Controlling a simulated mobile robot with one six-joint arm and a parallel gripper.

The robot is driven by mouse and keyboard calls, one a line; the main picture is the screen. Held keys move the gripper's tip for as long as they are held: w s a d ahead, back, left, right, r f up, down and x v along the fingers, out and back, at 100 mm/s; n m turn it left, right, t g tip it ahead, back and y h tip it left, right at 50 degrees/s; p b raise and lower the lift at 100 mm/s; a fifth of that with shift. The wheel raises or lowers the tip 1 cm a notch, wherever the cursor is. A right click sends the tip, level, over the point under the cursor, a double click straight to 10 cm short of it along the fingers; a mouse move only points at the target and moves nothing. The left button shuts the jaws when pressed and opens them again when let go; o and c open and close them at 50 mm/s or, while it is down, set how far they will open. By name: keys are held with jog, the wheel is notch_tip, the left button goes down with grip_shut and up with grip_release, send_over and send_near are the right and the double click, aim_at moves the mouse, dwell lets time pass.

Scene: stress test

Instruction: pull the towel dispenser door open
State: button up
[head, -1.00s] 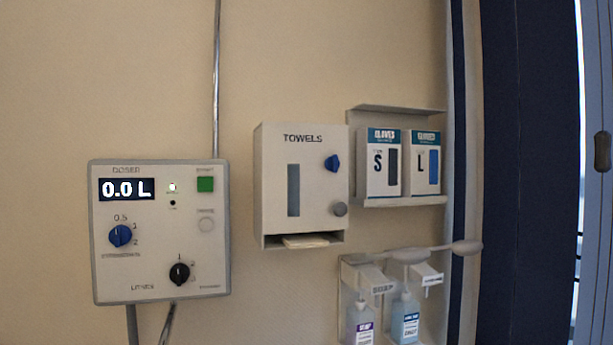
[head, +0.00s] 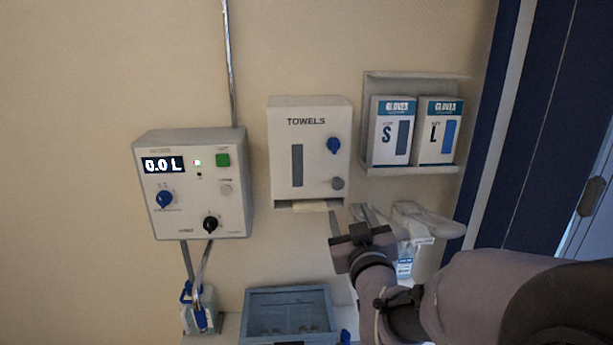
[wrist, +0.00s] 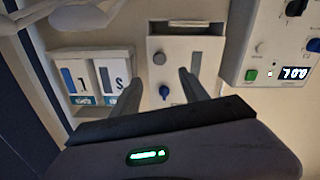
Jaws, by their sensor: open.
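The towel dispenser (head: 316,160) is a pale box marked TOWELS on the wall in the head view. Its front door looks closed. The door carries a blue knob (head: 334,146), a round grey knob (head: 338,183) and a dark vertical window (head: 297,165). My gripper (head: 349,213) is open, below and in front of the dispenser's lower right corner. In the upside-down wrist view, the open fingers (wrist: 160,82) appear on either side of the dispenser front (wrist: 177,75), with the blue knob (wrist: 164,92) between them. Nothing is held, and I see no contact.
A doser panel (head: 192,185) is on the wall to the left. A shelf with glove boxes (head: 438,132) is close on the right. Bottle dispensers (head: 404,267) below it are partly hidden by my arm. A blue-grey bin (head: 290,292) stands below.

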aim_at(338, 186)
jog(key=w+p, duration=0.3)
jog(key=w, duration=0.9)
jog(key=shift+w, duration=0.4)
jog(key=shift+d, duration=0.1)
grip_shut()
dwell(0.4)
